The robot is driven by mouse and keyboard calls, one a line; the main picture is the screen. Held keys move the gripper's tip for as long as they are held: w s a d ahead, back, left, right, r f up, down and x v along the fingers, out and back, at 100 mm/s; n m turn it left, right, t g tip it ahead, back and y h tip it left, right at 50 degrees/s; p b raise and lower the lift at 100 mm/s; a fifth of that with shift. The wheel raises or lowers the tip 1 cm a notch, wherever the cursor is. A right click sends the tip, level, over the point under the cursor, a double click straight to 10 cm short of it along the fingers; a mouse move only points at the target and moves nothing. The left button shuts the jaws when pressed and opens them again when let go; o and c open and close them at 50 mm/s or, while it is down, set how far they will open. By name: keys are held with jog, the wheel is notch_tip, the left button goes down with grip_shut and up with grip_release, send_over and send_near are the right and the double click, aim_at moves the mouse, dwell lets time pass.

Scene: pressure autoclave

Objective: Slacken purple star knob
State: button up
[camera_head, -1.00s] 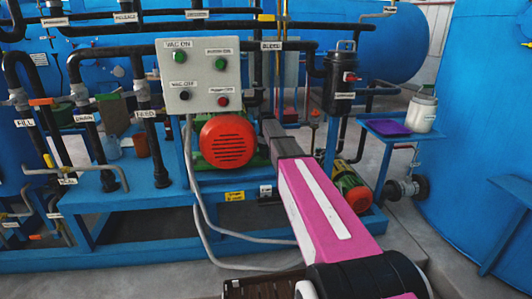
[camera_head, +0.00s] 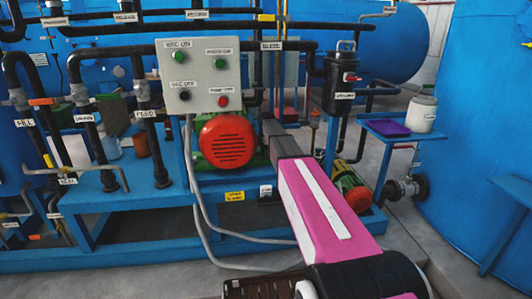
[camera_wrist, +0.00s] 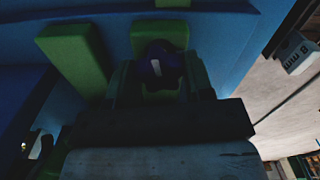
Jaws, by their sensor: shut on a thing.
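The purple star knob (camera_wrist: 158,66) shows in the wrist view as a dark, rounded, lobed shape with a small pale mark on it. It sits in front of green blocks (camera_wrist: 77,62) on a shaded blue structure. My gripper (camera_wrist: 162,82) is shut on the knob, with a finger on either side of it; the exact contact is too dark to make out. In the head view my arm reaches in from the lower right, and its end (camera_head: 274,134) is beside the red-faced motor. The knob is hidden in that view.
The red-faced motor (camera_head: 227,142) and grey control box (camera_head: 198,76) are just left of my arm. A black canister (camera_head: 339,83) stands to the right. Grey cables hang below the box. A blue side table (camera_head: 410,138) holds a white tub (camera_head: 423,111).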

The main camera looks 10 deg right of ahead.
jog(key=shift+n, duration=0.7)
jog(key=o, duration=0.9)
notch_tip(320, 180, up, 11)
jog(key=shift+f, duration=0.1)
jog(key=shift+s, duration=0.15)
